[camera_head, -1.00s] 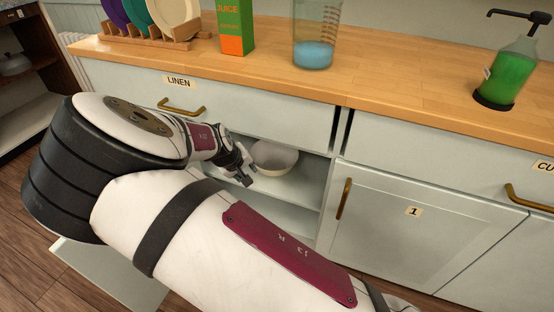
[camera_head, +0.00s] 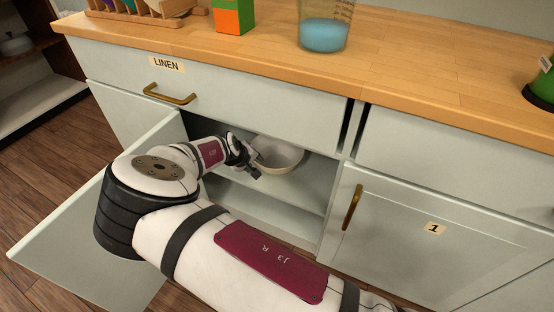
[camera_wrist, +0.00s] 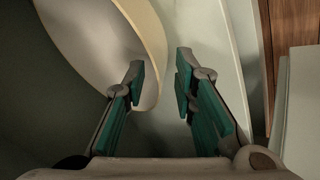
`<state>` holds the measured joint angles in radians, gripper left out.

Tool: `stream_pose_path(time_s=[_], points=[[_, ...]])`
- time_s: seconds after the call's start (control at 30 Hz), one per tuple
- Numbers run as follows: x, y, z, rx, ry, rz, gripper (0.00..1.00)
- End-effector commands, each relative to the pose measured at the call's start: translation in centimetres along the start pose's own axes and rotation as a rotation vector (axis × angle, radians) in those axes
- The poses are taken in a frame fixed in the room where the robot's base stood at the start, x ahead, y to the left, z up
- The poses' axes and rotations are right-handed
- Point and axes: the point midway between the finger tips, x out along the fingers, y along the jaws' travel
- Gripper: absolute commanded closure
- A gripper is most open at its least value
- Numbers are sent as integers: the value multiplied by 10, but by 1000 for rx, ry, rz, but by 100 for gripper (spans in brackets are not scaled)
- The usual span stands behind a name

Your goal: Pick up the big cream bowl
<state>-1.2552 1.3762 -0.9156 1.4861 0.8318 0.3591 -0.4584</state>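The big cream bowl (camera_head: 282,157) sits upright on a shelf inside the open cabinet under the LINEN drawer. My gripper (camera_head: 249,165) is at the bowl's left side in the head view, close to its rim. In the wrist view the bowl (camera_wrist: 98,38) fills the upper left, and its pale rim runs down between my fingers. My gripper (camera_wrist: 160,72) is open there. The left finger overlaps the bowl's inside and the right finger is outside the rim. Whether either finger touches the bowl I cannot tell.
The open cabinet door (camera_head: 95,225) stands to the left of my arm. The LINEN drawer (camera_head: 215,100) is shut above the opening. Cupboard door 1 (camera_head: 420,240) is shut at right. A beaker of blue liquid (camera_head: 325,32) and a juice carton (camera_head: 232,16) stand on the counter (camera_head: 415,75).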

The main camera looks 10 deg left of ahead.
Motion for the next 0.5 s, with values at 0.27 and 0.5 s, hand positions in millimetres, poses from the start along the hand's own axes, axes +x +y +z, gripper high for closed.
stream_pose_path(time_s=[0.27,0.5], points=[[20,0,1,0,1,2,75],[52,-2,2,-1,0,2,75]])
